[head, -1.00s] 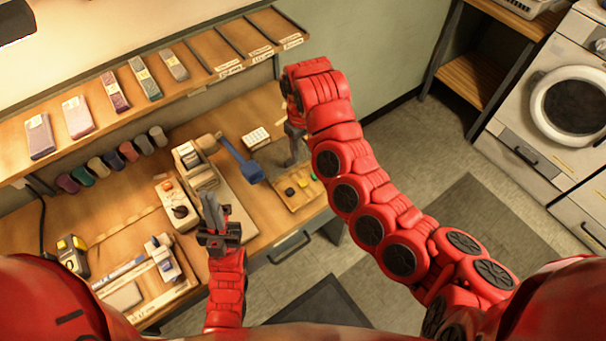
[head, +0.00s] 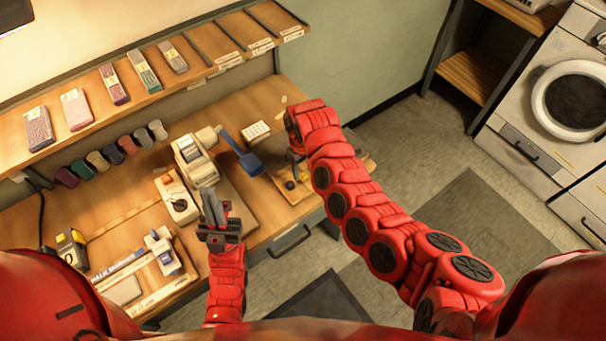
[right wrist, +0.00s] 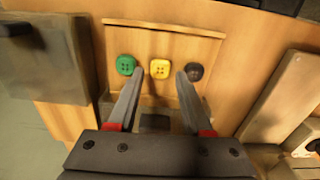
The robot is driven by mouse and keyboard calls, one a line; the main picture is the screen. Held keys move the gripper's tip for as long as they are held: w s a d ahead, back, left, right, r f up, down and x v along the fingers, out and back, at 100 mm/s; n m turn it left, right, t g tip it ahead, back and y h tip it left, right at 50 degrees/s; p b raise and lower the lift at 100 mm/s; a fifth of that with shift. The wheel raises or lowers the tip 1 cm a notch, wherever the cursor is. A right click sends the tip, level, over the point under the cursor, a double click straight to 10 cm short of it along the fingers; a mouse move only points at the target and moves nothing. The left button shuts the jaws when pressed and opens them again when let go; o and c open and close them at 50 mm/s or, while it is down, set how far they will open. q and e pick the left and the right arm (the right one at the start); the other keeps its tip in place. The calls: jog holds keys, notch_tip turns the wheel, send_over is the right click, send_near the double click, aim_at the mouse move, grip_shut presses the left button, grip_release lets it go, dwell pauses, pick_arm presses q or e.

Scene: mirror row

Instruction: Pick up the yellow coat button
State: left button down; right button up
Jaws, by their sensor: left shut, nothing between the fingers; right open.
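The yellow coat button (right wrist: 160,68) lies on a shallow wooden tray (right wrist: 165,42) in the right wrist view. A green button (right wrist: 126,65) lies left of it and a dark button (right wrist: 195,71) right of it. My right gripper (right wrist: 158,78) is open; its fingertips appear on either side of the yellow button, with nothing held. I cannot tell their height above it. In the head view my right arm largely covers the tray (head: 282,184); the dark button (head: 290,185) shows there. My left gripper (head: 210,194) is shut and empty, left of the tray.
A blue-handled press-like device (head: 240,155) stands left of the tray, and a white gridded block (head: 256,132) behind it. A box with a dial (head: 178,203) is near my left gripper. A shelf with small packs (head: 115,84) runs above the bench.

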jog(key=shift+f, duration=1.05)
grip_shut()
jog(key=shift+r, duration=0.1)
jog(key=shift+r+b, duration=0.45)
jog(key=shift+r, duration=0.4)
jog(key=shift+r+b, duration=0.5)
jog(key=shift+r, duration=0.3)
jog(key=s+a, duration=0.1)
jog(key=s, duration=0.7)
jog(key=s+a+r+b, duration=0.1)
jog(key=s, duration=0.7)
jog(key=shift+a+r, duration=0.25)
jog(key=shift+r, duration=0.05)
jog(key=shift+w, duration=0.1)
